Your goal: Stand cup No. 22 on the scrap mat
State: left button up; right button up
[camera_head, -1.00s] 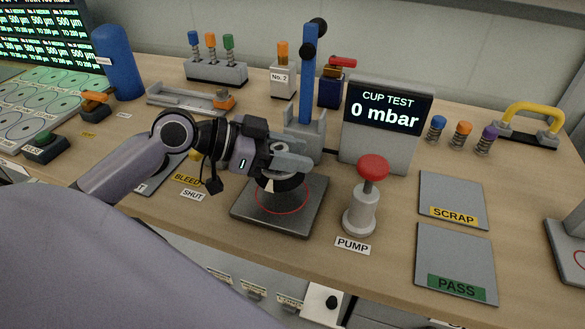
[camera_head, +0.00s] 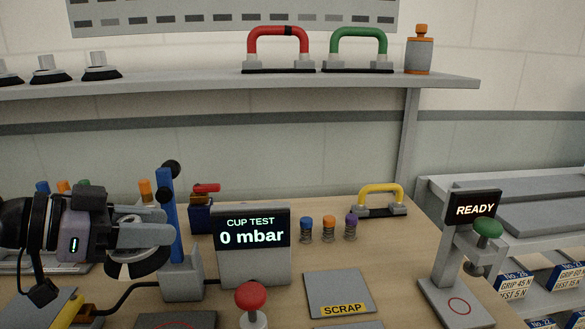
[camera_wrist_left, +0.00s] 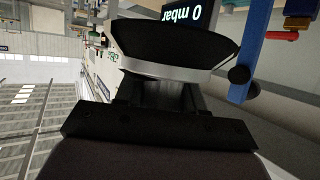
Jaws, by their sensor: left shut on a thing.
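My left gripper (camera_head: 150,240) is shut on a suction cup (camera_head: 137,266), which has a pale body and a dark rim. It holds the cup in the air at the left, in front of the blue post. In the left wrist view the cup (camera_wrist_left: 175,48) fills the upper middle, its black skirt facing away from the wrist. No number can be read on it. The grey scrap mat (camera_head: 337,288), with a yellow SCRAP label, lies bare on the bench to the right of the cup. My right gripper is not in view.
The CUP TEST display (camera_head: 252,258) reads 0 mbar and stands between cup and mat. The red pump button (camera_head: 251,297) is in front of it. Several springs (camera_head: 329,229) and a yellow handle (camera_head: 381,198) stand behind the mat. A READY stand (camera_head: 455,290) is at the right.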

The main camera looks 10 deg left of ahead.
pick_arm(q)
jog(key=d+f+n+t+y, duration=0.1)
jog(key=f+n+y, duration=0.1)
jog(key=f, duration=0.3)
jog(key=d+f+n+t+y, duration=0.1)
jog(key=f+n+y, duration=0.1)
jog(key=f, duration=0.3)
jog(key=w+d+f+n+t+y+p, duration=0.1)
jog(key=d+f+n+y, duration=0.1)
jog(key=f, duration=0.3)
jog(key=shift+f+n+t, duration=0.2)
jog(key=shift+n+t, duration=0.1)
jog(key=shift+t, duration=0.1)
jog(key=shift+s+a+f+n+y, duration=0.1)
jog(key=shift+s+f+n+y, duration=0.5)
jog(key=shift+y, duration=0.3)
jog(key=shift+s+a+f+n+y, duration=0.15)
jog(key=shift+s+n+y, duration=0.2)
jog(key=shift+y, duration=0.1)
jog(key=shift+s+a+f+n+y, duration=0.15)
jog(key=shift+s+n+y, duration=0.1)
jog(key=shift+n+y, duration=0.15)
